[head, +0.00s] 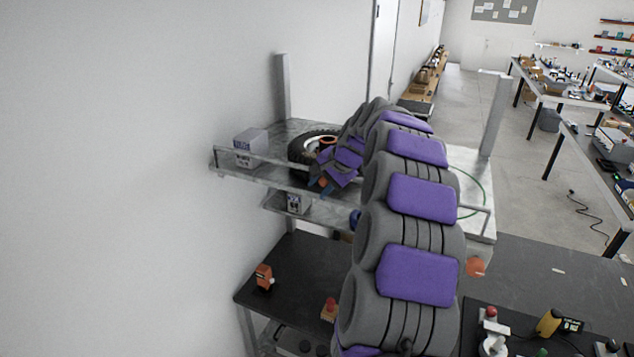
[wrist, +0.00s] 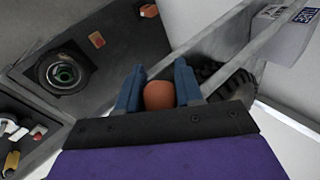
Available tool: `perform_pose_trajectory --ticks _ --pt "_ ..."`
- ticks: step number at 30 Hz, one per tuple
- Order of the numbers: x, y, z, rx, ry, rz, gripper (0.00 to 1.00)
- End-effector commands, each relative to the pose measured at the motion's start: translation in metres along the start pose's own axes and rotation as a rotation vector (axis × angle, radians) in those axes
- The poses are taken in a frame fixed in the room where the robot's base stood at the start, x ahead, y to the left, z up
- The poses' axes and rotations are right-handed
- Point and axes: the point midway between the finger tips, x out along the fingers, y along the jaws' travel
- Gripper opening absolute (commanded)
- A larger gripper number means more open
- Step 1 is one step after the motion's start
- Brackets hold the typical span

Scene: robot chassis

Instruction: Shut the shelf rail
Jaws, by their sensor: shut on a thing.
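The metal shelf (head: 470,222) is against the wall, with a thin metal rail (head: 285,163) along its front edge. My arm hides the middle of the rail, and its right end shows near the shelf's right corner. My gripper (head: 321,186) is at the front edge of the shelf, left of centre. In the wrist view my gripper (wrist: 160,84) has its blue fingers closed on either side of a rounded orange knob (wrist: 160,97). The knob's attachment to the rail is hidden. A pale metal edge (wrist: 215,40) runs diagonally behind the fingers.
On the shelf are a black tyre (head: 303,150) and a grey box (head: 251,147). Below is a dark workbench (head: 300,262) with small orange and red items. A metal post (head: 497,115) stands at the shelf's right. The white wall is close on the left.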

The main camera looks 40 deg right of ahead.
Motion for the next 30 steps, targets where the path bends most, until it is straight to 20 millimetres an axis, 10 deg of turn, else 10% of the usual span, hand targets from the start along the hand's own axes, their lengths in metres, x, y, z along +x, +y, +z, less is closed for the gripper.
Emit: perform_pose_trajectory --ticks 14,15,22,30 --pt "0.0005 0.0014 -0.0003 0.008 -0.011 0.003 0.0" --pt "0.0005 0.0014 -0.0003 0.008 -0.011 0.003 0.39" --pt "-0.0004 0.0016 -0.0002 0.007 -0.01 0.002 0.6" --pt "-0.0033 0.0009 0.0022 0.006 -0.008 0.001 0.6"
